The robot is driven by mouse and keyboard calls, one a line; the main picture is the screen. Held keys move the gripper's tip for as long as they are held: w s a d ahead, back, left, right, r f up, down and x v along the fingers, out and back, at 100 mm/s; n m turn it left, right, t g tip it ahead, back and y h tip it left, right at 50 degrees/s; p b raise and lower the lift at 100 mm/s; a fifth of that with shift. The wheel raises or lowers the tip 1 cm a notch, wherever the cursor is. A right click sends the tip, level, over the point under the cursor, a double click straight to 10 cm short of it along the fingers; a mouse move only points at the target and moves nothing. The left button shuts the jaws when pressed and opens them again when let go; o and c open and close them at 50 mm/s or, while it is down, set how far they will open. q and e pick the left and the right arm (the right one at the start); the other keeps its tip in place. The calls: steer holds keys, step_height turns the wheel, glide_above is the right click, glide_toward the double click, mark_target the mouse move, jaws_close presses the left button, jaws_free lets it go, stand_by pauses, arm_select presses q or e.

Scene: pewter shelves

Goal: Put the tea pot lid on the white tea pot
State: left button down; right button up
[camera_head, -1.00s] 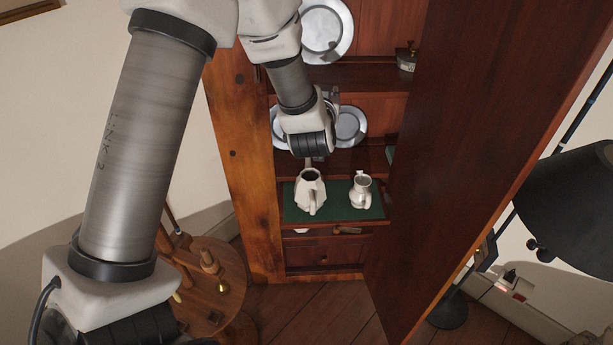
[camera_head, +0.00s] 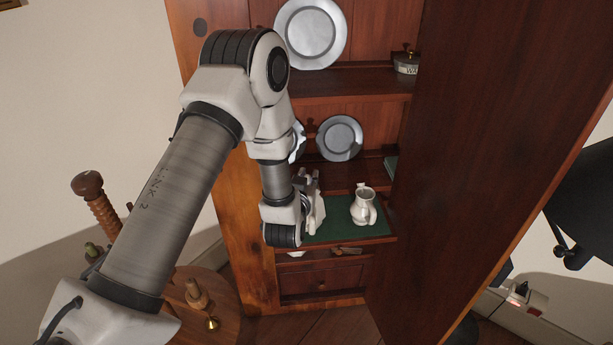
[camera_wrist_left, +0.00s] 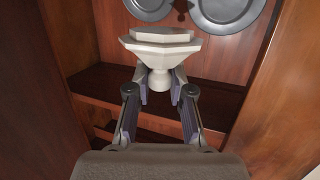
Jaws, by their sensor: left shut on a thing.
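My left gripper (camera_head: 309,186) is at the cabinet's lower shelf, its fingers partly hidden by my wrist in the head view. In the left wrist view the gripper (camera_wrist_left: 160,88) is shut on the narrow knob end of a pale faceted piece, which looks like the tea pot lid (camera_wrist_left: 160,50). The lid's wide end points away from the fingers. The white tea pot (camera_head: 317,216) stands on the green mat, mostly hidden behind my gripper and wrist. I cannot tell the gap between lid and pot. My right gripper is not in view.
A small white jug (camera_head: 363,206) stands on the green mat (camera_head: 345,232) right of the pot. Metal plates (camera_head: 340,138) lean at the shelf's back. The open cabinet door (camera_head: 480,140) bounds the right side. A round wooden table (camera_head: 225,300) is at lower left.

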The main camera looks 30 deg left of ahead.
arm_select(q)
steer(key=w+a, duration=0.1)
steer(key=w, duration=0.1)
steer(key=w+a, duration=0.1)
steer(key=shift+w+a, duration=0.2)
steer(key=shift+w, duration=0.15)
step_height(320, 180, down, 3)
steer(key=shift+s+f+p, duration=0.1)
steer(key=shift+f+p, duration=0.1)
steer(key=shift+p, duration=0.15)
steer(key=shift+f, duration=0.3)
steer(key=c, duration=1)
jaws_free()
steer(key=shift+c, duration=0.2)
